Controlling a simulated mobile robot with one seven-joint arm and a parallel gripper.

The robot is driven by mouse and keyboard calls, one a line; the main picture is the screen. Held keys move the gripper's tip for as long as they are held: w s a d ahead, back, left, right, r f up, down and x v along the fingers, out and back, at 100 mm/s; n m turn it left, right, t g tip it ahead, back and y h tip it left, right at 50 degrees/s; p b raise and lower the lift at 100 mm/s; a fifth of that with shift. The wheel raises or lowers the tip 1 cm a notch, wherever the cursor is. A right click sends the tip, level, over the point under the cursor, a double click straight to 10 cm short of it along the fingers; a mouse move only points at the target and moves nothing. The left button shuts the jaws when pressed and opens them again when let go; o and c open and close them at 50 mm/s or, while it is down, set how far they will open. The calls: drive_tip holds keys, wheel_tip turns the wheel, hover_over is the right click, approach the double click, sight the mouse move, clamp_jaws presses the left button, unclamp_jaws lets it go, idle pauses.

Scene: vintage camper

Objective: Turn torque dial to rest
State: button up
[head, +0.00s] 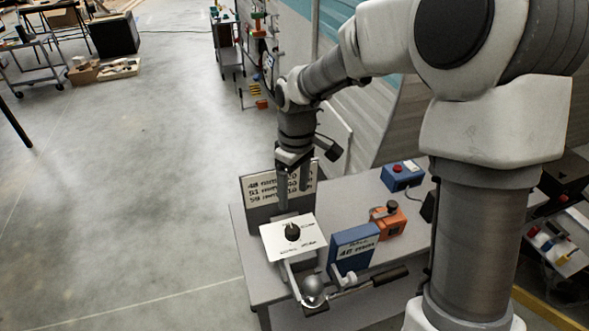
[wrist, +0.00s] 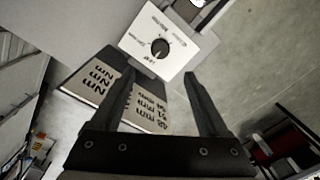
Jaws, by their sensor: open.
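The torque dial is a black knob (head: 292,232) on a white square plate (head: 275,246) with printed labels around it, near the left end of the grey table. In the wrist view the knob (wrist: 160,48) shows beyond my fingertips, on its white plate (wrist: 140,36). My gripper (head: 293,206) points down above and just behind the dial in the head view. Its two dark fingers are apart with nothing between them, and in the wrist view the fingertips (wrist: 160,76) stay apart from the knob. The small labels are too blurred to read surely.
A sign (head: 262,190) with printed numbers stands right behind the dial. A blue box (head: 352,250) with a label, an orange device (head: 388,220) and a blue box with a red button (head: 402,176) stand to the right. A metal ball (head: 313,288) sits in front. Open floor lies left.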

wheel_tip(320, 180, up, 5)
drive_tip(key=shift+w+d+r, duration=0.1)
drive_tip(key=shift+w, duration=0.05)
idle(0.5)
drive_tip(key=s+d+r+m+t, duration=0.3)
drive_tip(key=s+d+r+m, duration=0.2)
drive_tip(key=s, duration=0.4)
drive_tip(key=s+d+r+m+t, duration=0.3)
drive_tip(key=s+d+r+m, duration=0.2)
drive_tip(key=s, duration=0.5)
drive_tip(key=shift+s+d, duration=0.3)
drive_tip(key=shift+d, duration=0.6)
